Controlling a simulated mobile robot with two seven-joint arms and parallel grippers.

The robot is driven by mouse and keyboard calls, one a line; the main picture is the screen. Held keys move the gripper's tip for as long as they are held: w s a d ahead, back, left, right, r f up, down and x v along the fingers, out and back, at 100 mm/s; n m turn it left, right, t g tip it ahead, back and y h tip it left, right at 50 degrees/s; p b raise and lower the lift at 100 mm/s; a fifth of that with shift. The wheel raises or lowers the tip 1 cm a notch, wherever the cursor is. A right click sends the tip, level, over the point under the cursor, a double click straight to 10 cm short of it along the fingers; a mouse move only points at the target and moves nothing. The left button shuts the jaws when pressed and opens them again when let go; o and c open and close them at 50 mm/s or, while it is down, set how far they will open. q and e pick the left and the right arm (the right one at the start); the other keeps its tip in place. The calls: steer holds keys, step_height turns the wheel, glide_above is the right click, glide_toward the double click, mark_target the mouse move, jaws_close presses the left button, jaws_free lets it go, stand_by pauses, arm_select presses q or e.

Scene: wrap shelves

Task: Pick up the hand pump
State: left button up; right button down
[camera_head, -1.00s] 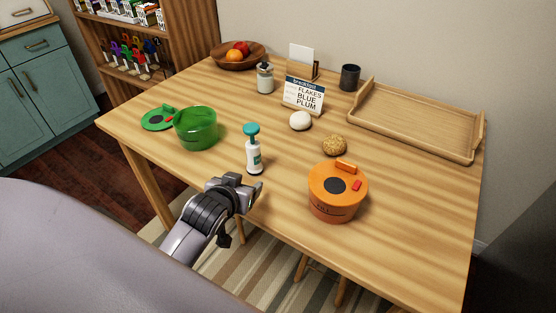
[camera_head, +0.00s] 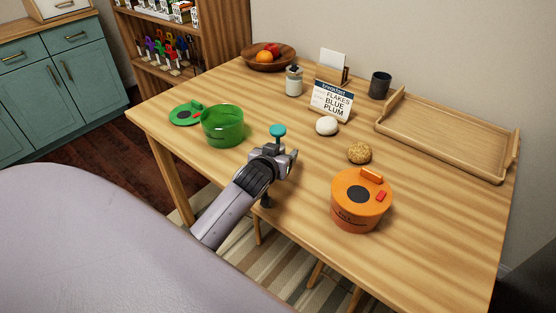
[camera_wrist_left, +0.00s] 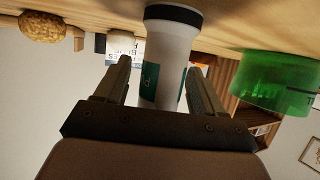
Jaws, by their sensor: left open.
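The hand pump has a white body and a teal top (camera_head: 278,131). In the head view it stands on the table, and my left gripper (camera_head: 284,156) hides most of its body. In the left wrist view, the white pump body (camera_wrist_left: 170,52) with its teal label lies between the two fingers of my left gripper (camera_wrist_left: 158,85). The fingers are open, one on each side, with a gap visible at least on the left side. My right gripper is in neither view.
A green container (camera_head: 222,126) and its green lid (camera_head: 186,114) are left of the pump. An orange lidded container (camera_head: 360,203) is to the right. A wooden tray (camera_head: 440,132) is at the back right.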

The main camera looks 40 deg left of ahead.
arm_select(q)
steer(key=shift+w+a+f, duration=0.1)
steer(key=shift+w+f, duration=0.05)
steer(key=shift+w, duration=0.15)
steer(key=c, duration=1.1)
